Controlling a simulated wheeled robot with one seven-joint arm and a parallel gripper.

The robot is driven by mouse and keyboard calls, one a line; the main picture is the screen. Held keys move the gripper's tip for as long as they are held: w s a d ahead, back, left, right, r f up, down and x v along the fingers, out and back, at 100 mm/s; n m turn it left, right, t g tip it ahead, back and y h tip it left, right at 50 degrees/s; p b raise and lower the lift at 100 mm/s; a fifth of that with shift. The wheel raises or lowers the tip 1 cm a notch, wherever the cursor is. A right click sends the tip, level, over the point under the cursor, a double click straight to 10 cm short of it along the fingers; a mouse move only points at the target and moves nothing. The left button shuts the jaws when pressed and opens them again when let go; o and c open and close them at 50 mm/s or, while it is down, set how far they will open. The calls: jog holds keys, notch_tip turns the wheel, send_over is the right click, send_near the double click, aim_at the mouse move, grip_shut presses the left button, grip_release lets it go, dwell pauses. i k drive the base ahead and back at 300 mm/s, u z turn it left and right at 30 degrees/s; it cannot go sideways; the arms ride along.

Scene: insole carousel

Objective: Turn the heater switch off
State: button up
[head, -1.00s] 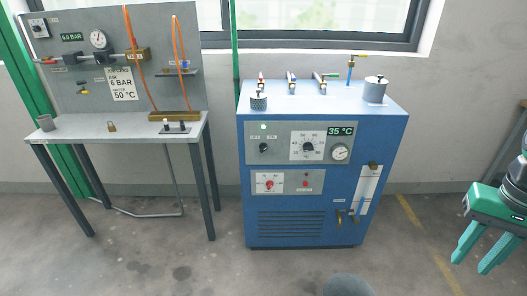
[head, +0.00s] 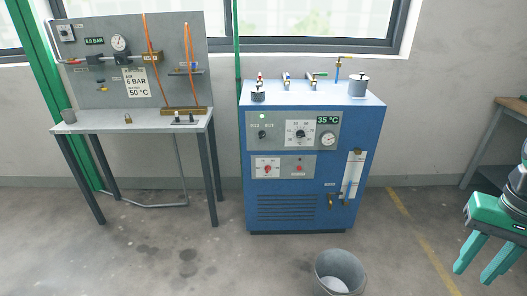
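The blue heater cabinet (head: 315,212) stands against the back wall in the head view. Its grey upper panel carries a small black switch knob (head: 262,134) at the left, under a lit green lamp (head: 262,117). A larger dial (head: 299,133) sits to the right, below a display (head: 327,120) reading 35 °C. A lower panel has a red knob (head: 267,170) and a red button (head: 299,169). The knob labels are too small to read. My gripper (head: 476,272) is at the far right, fingers apart and empty, well away from the cabinet.
A grey bucket (head: 339,272) stands on the floor in front of the cabinet. A workbench (head: 100,124) with a gauge board (head: 185,90) stands at the left. Another table (head: 510,118) is at the right edge. Floor between the cabinet and my gripper is clear.

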aim_at(262, 134)
jog(key=u, duration=0.05)
jog(key=k, duration=1)
jog(key=u, duration=0.85)
jog(key=i, duration=1.75)
jog(key=z, duration=0.9)
